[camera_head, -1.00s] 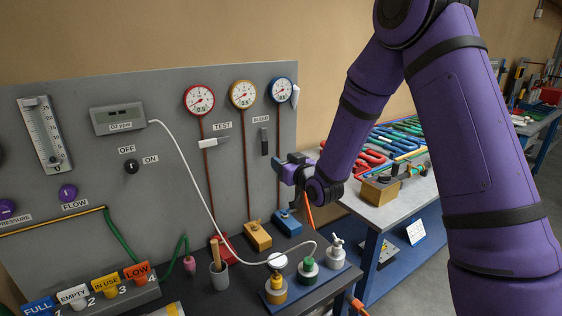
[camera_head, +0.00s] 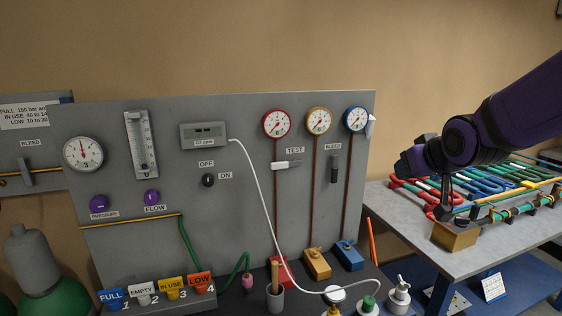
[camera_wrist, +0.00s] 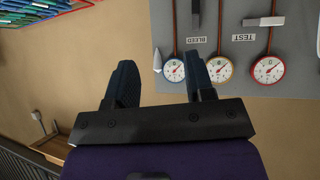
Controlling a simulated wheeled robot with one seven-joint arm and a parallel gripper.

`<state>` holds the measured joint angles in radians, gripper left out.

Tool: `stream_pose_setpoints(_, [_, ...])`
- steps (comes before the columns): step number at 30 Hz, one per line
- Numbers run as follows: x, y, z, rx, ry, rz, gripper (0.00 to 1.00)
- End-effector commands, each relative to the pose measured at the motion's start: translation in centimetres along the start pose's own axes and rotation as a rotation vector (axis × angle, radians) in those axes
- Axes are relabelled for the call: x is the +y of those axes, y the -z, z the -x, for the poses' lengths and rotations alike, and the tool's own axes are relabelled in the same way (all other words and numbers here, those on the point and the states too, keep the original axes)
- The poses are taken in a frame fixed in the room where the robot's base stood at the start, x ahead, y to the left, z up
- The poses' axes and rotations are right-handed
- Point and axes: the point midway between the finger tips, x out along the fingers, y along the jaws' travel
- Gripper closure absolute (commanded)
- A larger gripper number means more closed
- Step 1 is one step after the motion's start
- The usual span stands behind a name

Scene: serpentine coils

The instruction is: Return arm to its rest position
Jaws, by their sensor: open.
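My purple arm (camera_head: 525,105) reaches in from the right edge in the head view, over the workbench with the coloured coils. Its wrist end is left of the bench's back, to the right of the gauge panel. The fingers look apart from the panel.
The grey panel (camera_head: 230,240) carries red, yellow and blue-rimmed gauges (camera_head: 318,121). The workbench (camera_head: 395,215) holds coloured coils and a brass block (camera_head: 454,236). Bottles (camera_head: 398,290) and a cup (camera_head: 275,300) stand on the dark counter. The upper wall is clear.

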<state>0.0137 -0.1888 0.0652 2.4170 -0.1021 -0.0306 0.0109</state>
Motion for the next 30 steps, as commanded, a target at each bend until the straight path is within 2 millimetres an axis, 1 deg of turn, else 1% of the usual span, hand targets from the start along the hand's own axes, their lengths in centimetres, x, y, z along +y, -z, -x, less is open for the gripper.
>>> stream_pose_setpoints(1, [0.2, -0.4, 1.9, -0.027, -0.009, -0.007, 0.51])
stream_pose_setpoints(8, [0.8, -4.1, 9.5, -0.194, -0.030, -0.055, 0.51])
stream_pose_setpoints(12, [0.7, -6.9, 14.1, -0.295, -0.029, -0.086, 0.51])
stream_pose_setpoints(15, [0.5, -9.0, 17.0, -0.363, -0.023, -0.107, 0.51])
stream_pose_setpoints(18, [0.2, -10.7, 19.2, -0.416, -0.015, -0.124, 0.51])
stream_pose_setpoints(21, [0.1, -12.0, 20.8, -0.456, -0.008, -0.133, 0.51])
stream_pose_setpoints(24, [-0.1, -12.6, 21.5, -0.477, -0.004, -0.138, 0.51])
stream_pose_setpoints(30, [-0.1, -12.8, 21.7, -0.485, -0.002, -0.140, 0.51])
